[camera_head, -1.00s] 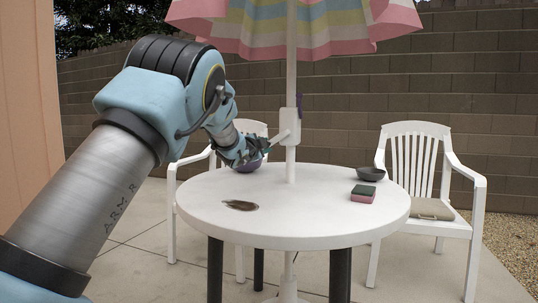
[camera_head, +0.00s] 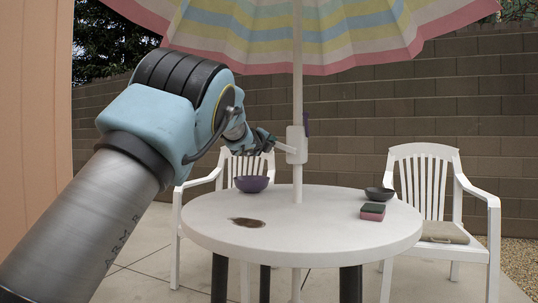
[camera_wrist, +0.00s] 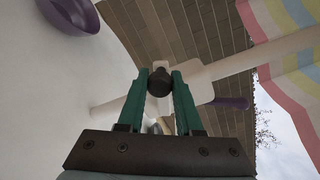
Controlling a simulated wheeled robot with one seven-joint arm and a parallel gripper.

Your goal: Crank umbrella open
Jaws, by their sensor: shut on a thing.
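The umbrella's striped pastel canopy (camera_head: 330,40) is spread wide over the white table, cut off by the top of the head view. Its white pole (camera_head: 298,90) stands up through the table and carries a white crank housing (camera_head: 297,150). A light crank arm (camera_head: 284,148) sticks out from the housing to the left. My gripper (camera_head: 268,140) is at the outer end of this arm, left of the pole and above the table. In the wrist view, its green fingers are shut on the dark crank knob (camera_wrist: 159,82). A purple part (camera_wrist: 230,103) shows beside the housing.
The round white table (camera_head: 320,238) holds a purple bowl (camera_head: 251,184), a dark bowl (camera_head: 380,194), a pink and dark sponge (camera_head: 373,212) and a brown patch (camera_head: 248,222). White chairs stand behind left and at right (camera_head: 425,170). A block wall (camera_head: 440,110) is behind.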

